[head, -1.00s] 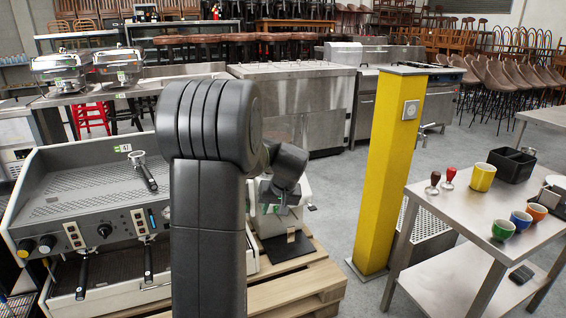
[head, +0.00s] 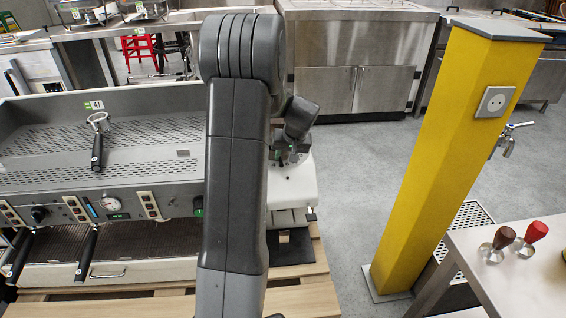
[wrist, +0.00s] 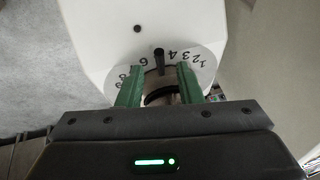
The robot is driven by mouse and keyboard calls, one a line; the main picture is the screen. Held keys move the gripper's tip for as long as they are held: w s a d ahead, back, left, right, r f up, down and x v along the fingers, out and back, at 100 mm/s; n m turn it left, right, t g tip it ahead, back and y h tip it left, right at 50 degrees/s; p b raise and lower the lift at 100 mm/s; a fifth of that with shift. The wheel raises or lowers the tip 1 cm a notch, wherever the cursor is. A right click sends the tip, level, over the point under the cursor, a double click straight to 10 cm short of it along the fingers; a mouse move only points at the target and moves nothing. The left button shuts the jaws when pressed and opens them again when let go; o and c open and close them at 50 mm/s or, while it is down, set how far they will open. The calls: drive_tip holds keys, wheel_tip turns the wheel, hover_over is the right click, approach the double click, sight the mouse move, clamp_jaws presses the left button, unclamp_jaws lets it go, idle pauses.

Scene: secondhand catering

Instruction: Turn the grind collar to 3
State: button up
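The white grinder (wrist: 110,40) stands left of the yellow post in the head view, partly hidden by my arm. In the wrist view its pale dial (wrist: 202,72) carries black numbers. The 1, 2, 3 and 4 run along the right and the 6 is left of centre. A black peg (wrist: 158,54) stands between the 4 and the 6, where no number shows. The dark round grind collar (wrist: 158,84) lies below it. My gripper (wrist: 160,76) has one green finger on each side of the collar. I cannot tell whether they touch it. In the head view my gripper (head: 290,155) is over the grinder.
An espresso machine (head: 155,178) with a loose portafilter on top stands to the left. The yellow post (head: 455,150) with a socket and tap stands to the right. A steel table (head: 490,280) with two tampers is at the lower right. Grey floor lies between.

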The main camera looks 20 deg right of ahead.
drive_tip(key=shift+x, duration=2.2)
drive_tip(key=shift+c, duration=0.2)
clamp_jaws()
